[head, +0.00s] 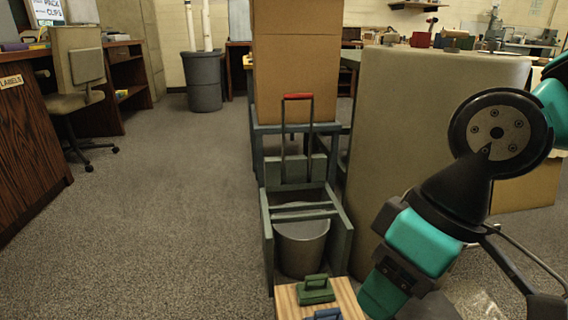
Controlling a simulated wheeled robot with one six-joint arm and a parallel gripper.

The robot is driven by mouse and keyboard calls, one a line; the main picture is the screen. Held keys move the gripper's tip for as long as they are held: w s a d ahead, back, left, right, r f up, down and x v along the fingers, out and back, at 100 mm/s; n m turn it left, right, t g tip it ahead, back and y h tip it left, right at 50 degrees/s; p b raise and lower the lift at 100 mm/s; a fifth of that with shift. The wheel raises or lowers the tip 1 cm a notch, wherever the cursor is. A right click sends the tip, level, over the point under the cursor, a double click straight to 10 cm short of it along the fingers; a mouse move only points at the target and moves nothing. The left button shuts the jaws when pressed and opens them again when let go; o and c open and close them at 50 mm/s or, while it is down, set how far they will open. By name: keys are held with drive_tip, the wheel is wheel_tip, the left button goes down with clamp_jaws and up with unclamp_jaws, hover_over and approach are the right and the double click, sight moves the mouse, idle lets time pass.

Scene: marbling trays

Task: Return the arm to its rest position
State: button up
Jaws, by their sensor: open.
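My arm rises at the right of the head view, with teal links, a dark tapering link and a round dark joint. It runs past the right and bottom edges of the picture. My gripper does not show as such, so I cannot see its jaws or anything in them.
Close to the arm stands a large beige block (420,110). A grey-blue frame (341,235) holds a metal bucket (302,248). Open carpet (160,210) lies left.

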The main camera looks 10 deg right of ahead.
wheel_tip(320, 180, up, 45)
drive_tip(key=p, duration=4.2)
drive_tip(key=shift+f+p, duration=0.15)
drive_tip(key=shift+p, duration=0.15)
